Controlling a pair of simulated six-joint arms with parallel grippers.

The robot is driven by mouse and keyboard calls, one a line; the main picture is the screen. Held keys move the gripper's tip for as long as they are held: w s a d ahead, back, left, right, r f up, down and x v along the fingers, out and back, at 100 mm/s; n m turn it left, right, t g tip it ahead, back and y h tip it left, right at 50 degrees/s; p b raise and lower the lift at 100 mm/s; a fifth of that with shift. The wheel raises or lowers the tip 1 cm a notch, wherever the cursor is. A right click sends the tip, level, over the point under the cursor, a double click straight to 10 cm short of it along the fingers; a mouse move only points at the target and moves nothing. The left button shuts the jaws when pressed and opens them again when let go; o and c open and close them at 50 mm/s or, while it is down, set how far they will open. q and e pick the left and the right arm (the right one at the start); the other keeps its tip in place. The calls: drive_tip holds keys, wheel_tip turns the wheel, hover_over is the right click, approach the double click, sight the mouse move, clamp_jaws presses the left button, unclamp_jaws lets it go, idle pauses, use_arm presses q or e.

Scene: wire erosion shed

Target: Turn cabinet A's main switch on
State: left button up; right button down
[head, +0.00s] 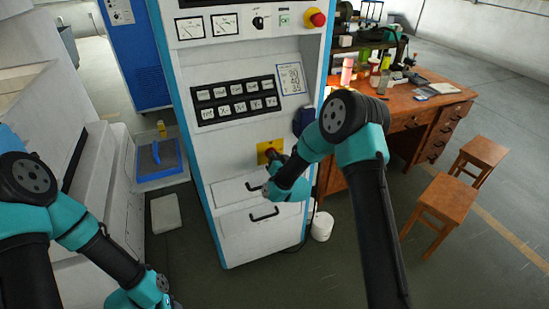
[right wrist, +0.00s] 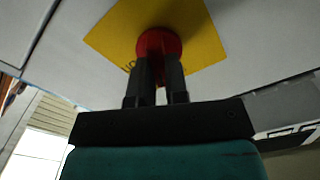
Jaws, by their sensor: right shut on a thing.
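Cabinet A (head: 232,160) is the tall white cabinet with blue edges in the middle of the head view. Its main switch is a red knob (right wrist: 158,44) on a yellow plate (head: 263,158), low on the front above two drawers. The yellow plate (right wrist: 205,35) also shows in the right wrist view. My right gripper (right wrist: 160,72) is shut on the red knob, one finger on each side, partly hiding it. Lettering on the plate is mostly hidden. My left arm is at the lower left of the head view; its gripper fingers cannot be made out.
Drawer handles (head: 264,214) stick out below the switch. A red mushroom button (head: 318,18) is at the cabinet's top right. A wooden desk (head: 425,105) with clutter and two stools (head: 440,207) stand right. A blue tray (head: 160,158) is left.

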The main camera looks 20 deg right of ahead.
drive_tip(key=m, duration=1.2)
drive_tip(key=shift+d+f+m, duration=0.15)
drive_tip(key=shift+f+m, duration=0.1)
drive_tip(key=shift+m, duration=0.15)
drive_tip(key=c, duration=1.1)
unclamp_jaws()
drive_tip(key=s, duration=0.5)
drive_tip(key=s+d, duration=0.1)
drive_tip(key=s, duration=0.5)
drive_tip(key=s+d, duration=0.1)
drive_tip(key=s, duration=0.5)
drive_tip(key=shift+s, duration=0.2)
